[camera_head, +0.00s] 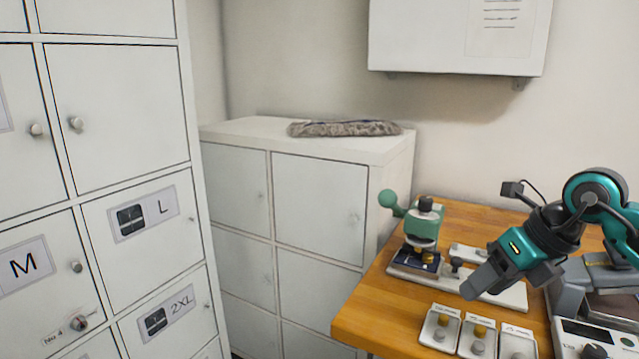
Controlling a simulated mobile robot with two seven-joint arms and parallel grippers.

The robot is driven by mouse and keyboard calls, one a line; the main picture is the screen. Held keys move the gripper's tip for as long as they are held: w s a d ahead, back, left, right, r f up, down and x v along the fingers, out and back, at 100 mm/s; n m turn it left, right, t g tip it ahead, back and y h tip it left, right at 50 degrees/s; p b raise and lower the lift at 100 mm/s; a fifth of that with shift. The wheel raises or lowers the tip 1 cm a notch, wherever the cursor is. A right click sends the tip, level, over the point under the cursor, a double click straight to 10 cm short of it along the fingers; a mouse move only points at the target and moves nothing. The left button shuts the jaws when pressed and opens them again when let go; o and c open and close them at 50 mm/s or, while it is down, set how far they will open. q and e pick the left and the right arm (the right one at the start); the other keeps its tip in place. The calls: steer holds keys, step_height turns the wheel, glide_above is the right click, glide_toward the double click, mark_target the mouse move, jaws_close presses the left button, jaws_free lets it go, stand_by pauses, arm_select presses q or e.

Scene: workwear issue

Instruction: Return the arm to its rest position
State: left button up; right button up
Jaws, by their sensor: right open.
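My right arm (590,205), teal and dark grey, comes in from the right edge and is bent above the wooden table. Its right gripper (474,288) points down and to the left, over the pale base plate of the green press. It is open, and I see nothing held in it. The gripper hides part of the base plate. My left gripper is not in view.
A green hand press (422,235) stands on the wooden table (385,312). Several small trays (441,328) lie at its front edge, and a grey machine (590,335) stands at right. Lockers (115,110) fill the left.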

steer(key=s+a+f+m+t+y, duration=0.15)
steer(key=a+m+y, duration=0.25)
steer(key=a+y, duration=0.4)
steer(key=s+a+f+m+t+y, duration=0.1)
steer(key=s+a+m+t+y, duration=0.2)
steer(key=a+y, duration=0.5)
steer(key=d+f+m+t+h, duration=0.5)
steer(key=f+m+t+h, duration=0.6)
steer(key=m, duration=1.1)
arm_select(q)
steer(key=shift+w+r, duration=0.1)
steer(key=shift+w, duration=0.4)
arm_select(e)
steer(key=s+d+f+m+g+h, duration=0.1)
steer(key=s+f+m+g+h, duration=0.2)
steer(key=s+f, duration=0.3)
steer(key=s+d+f+m+g+h, duration=0.2)
steer(key=s+f+m+g+h, duration=0.2)
steer(key=s+f, duration=0.3)
step_height(320, 180, down, 5)
steer(key=shift+s+d+m+g, duration=0.2)
steer(key=shift+s+m+g, duration=0.1)
steer(key=shift+m+g, duration=0.5)
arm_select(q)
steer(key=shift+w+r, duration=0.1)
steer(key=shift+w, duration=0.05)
